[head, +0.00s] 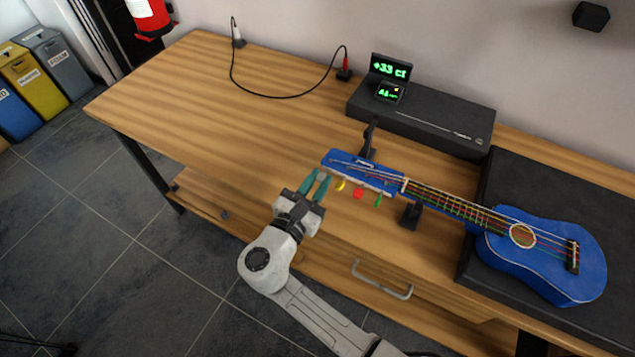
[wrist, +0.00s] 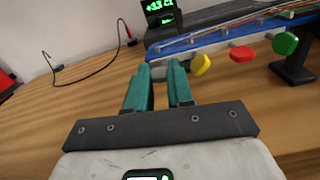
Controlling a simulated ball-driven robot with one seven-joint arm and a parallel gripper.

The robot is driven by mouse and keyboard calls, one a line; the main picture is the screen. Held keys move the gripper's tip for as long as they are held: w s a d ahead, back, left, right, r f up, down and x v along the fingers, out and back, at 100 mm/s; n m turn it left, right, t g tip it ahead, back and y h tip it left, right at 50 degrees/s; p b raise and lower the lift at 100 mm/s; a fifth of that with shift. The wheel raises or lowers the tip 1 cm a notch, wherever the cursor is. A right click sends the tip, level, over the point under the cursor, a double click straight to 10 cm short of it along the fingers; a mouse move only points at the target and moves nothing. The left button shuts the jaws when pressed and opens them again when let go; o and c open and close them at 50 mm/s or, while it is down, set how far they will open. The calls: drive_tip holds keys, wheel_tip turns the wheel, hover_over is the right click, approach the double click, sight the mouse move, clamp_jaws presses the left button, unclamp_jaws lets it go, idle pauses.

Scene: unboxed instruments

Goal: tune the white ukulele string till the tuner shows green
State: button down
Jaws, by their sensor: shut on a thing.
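The blue ukulele (head: 550,255) lies with its body on a black case and its neck pointing left. Yellow (head: 340,184), red (head: 358,194) and green (head: 378,200) tuning pegs hang along the near side of its headstock (head: 345,162). My gripper (head: 321,174) has its teal fingers at the headstock's left end, beside the yellow peg. They are closed on what seems to be the white peg (wrist: 158,73), mostly hidden between the fingers in the wrist view.
A black stand (head: 411,215) supports the neck; another (head: 368,140) rises behind the headstock. A long black box (head: 430,117) lies behind. A black cable (head: 275,96) loops over the table's back left. The table's left half (head: 190,100) is clear.

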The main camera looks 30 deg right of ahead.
drive_tip(key=m+b, duration=0.2)
drive_tip(key=m, duration=0.1)
drive_tip(key=m+b, duration=0.1)
drive_tip(key=m, duration=0.1)
drive_tip(key=shift+f, duration=0.25)
drive_tip(key=m+b, duration=0.4)
drive_tip(key=m, duration=0.1)
drive_tip(key=shift+m+b, duration=0.3)
drive_tip(key=shift+b, duration=0.05)
drive_tip(key=m+b, duration=0.5)
drive_tip(key=shift+f, duration=0.1)
drive_tip(key=m+b, duration=0.3)
drive_tip(key=shift+r+m+b, duration=0.2)
drive_tip(key=shift+m+b, duration=0.5)
drive_tip(key=shift+m, duration=0.2)
drive_tip(key=c, duration=1.3)
unclamp_jaws()
drive_tip(key=shift+o, duration=0.2)
